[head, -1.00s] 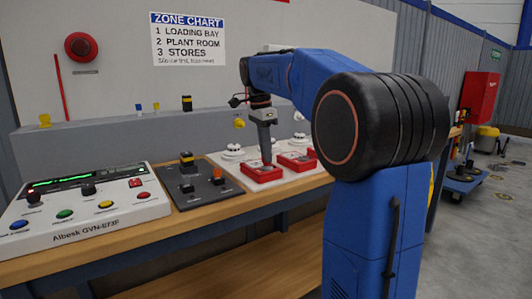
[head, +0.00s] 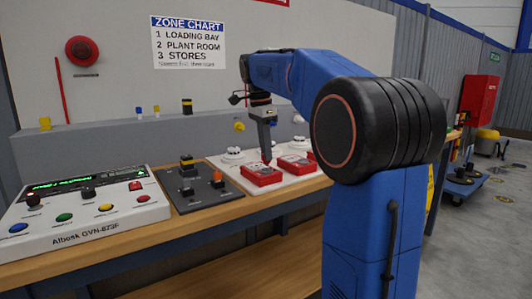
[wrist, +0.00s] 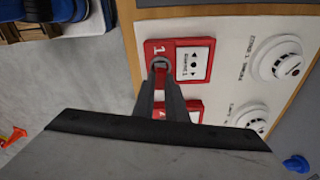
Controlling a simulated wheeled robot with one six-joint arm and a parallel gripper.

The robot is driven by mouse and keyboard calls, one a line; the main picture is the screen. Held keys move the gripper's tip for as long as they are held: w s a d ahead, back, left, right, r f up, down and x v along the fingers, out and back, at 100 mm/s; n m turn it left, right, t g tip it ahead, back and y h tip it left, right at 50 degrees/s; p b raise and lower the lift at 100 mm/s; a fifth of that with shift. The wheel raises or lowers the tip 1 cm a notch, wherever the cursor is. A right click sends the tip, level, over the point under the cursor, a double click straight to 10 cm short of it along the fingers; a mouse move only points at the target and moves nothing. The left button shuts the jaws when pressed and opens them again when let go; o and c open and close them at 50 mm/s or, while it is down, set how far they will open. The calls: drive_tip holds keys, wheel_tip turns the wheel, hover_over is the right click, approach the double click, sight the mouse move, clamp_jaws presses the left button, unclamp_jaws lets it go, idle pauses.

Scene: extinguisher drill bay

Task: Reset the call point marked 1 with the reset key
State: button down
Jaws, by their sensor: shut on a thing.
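The call point marked 1 (wrist: 176,62) is a red box with a white face. In the head view it is the nearer left red box (head: 262,176) on the white board. My gripper (wrist: 159,72) is at its end beside the number, with its fingers close together on a small thing, likely the reset key, which is mostly hidden between them. In the head view my gripper (head: 267,158) points down at the back of this box. I cannot tell whether the key is in its slot.
A second red call point (head: 297,164) sits close on the right, and white detectors (wrist: 281,58) stand behind. A dark switch panel (head: 200,190) and the Albesk control panel (head: 85,212) are to the left. The wall with the zone chart (head: 188,41) rises behind.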

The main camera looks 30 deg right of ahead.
drive_tip(key=shift+r, duration=1.6)
